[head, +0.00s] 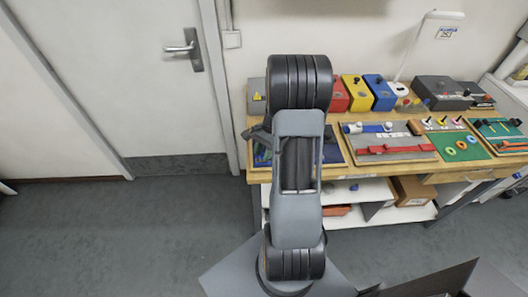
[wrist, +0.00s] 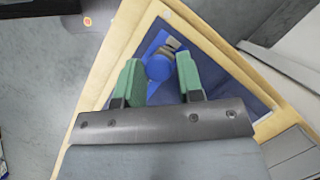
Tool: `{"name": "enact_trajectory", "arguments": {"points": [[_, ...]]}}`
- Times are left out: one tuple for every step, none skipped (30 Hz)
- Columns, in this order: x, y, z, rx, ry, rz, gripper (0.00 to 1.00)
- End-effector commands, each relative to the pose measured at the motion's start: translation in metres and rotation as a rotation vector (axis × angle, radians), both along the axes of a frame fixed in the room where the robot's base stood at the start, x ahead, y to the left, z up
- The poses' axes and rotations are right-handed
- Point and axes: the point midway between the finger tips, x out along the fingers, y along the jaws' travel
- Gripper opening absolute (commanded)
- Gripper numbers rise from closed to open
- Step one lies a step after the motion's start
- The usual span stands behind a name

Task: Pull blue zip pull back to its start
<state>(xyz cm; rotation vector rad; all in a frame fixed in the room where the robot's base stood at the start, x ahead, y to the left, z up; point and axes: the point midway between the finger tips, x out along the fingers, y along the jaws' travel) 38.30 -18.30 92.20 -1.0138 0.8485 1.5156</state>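The blue zip pull (wrist: 158,67) shows in the wrist view as a rounded blue piece on a darker blue panel (wrist: 228,88). A brighter blue strip and a grey part lie just beyond it. My gripper (wrist: 160,76) is open, with one green finger on each side of the pull. Small gaps seem to show beside it; whether a finger touches it I cannot tell. In the head view my arm hides the pull and most of the blue panel (head: 333,152) at the left end of the workbench.
The wooden workbench (head: 350,172) carries a grey board with a red strip (head: 390,152) and a green board (head: 466,150) to the right. Red, yellow and blue boxes (head: 380,92) stand behind. A white lamp (head: 408,50) rises at the back. Grey floor is clear at left.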

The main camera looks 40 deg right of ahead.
Motion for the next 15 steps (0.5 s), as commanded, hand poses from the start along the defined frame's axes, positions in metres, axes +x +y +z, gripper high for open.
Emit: {"name": "enact_trajectory", "arguments": {"points": [[0.0006,0.0004,0.0003,-0.001,-0.002,0.001,0.38],[0.0005,0.0004,0.0003,-0.001,-0.001,0.002,0.41],[0.0004,0.0003,0.0002,-0.001,-0.001,0.002,0.44],[0.0003,0.0002,0.0002,-0.001,-0.001,0.002,0.47],[0.0001,0.0001,0.0001,-0.001,-0.001,0.001,0.5],[-0.0001,-0.0001,0.0,-0.001,0.0,0.001,0.54],[-0.0003,-0.0002,-0.0001,-0.001,0.0,0.001,0.54],[-0.0003,-0.0003,-0.0001,0.0,0.001,0.0,0.54],[-0.0005,-0.0006,-0.0002,0.0,0.001,0.0,0.54],[-0.0006,-0.0006,-0.0002,0.0,0.001,0.0,0.54],[-0.0006,-0.0007,-0.0002,0.0,0.001,0.0,0.54],[-0.0007,-0.0008,-0.0003,0.0,0.001,0.0,0.54],[-0.0007,-0.0009,0.0001,-0.001,0.001,0.0,0.54],[-0.0006,-0.0013,0.0008,-0.001,0.001,0.0,0.54],[-0.0002,-0.0022,0.0025,-0.002,0.0,0.0,0.54]]}}
